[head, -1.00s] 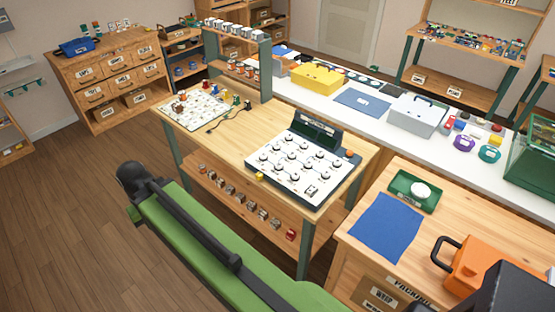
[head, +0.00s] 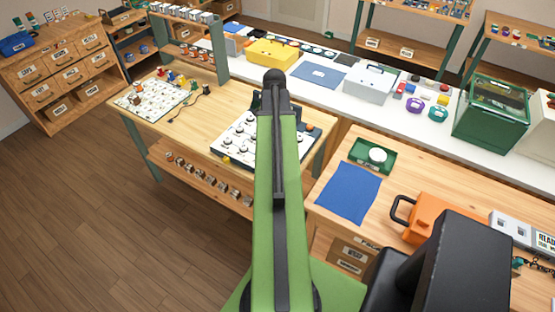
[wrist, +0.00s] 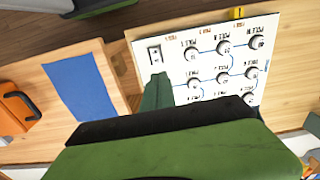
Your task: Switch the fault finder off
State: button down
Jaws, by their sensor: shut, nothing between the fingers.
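The fault finder (head: 235,142) is a white panel of round black-and-white dials with a dark raised back, on the wooden bench. My arm hides its middle and right part in the head view. In the wrist view, its panel (wrist: 203,72) shows dials joined by blue lines. A small rocker switch (wrist: 155,55) sits in one corner; I cannot tell which way it is set. My gripper (wrist: 156,84) is shut and empty, its green tip appearing just below the switch in the picture. I cannot tell whether they touch. The gripper is hidden in the head view.
A wooden bench (head: 335,220) at the right holds a blue mat (head: 348,193), a green tray (head: 372,155) and an orange case (head: 440,215). A yellow block (wrist: 236,13) is by the fault finder's edge. A second board (head: 150,98) lies at the left.

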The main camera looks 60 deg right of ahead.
jog(key=shift+s+d+r, duration=0.1)
jog(key=shift+s+d, duration=0.3)
jog(key=shift+s, duration=0.25)
notch_tip(320, 180, down, 14)
jog(key=b, duration=1.4)
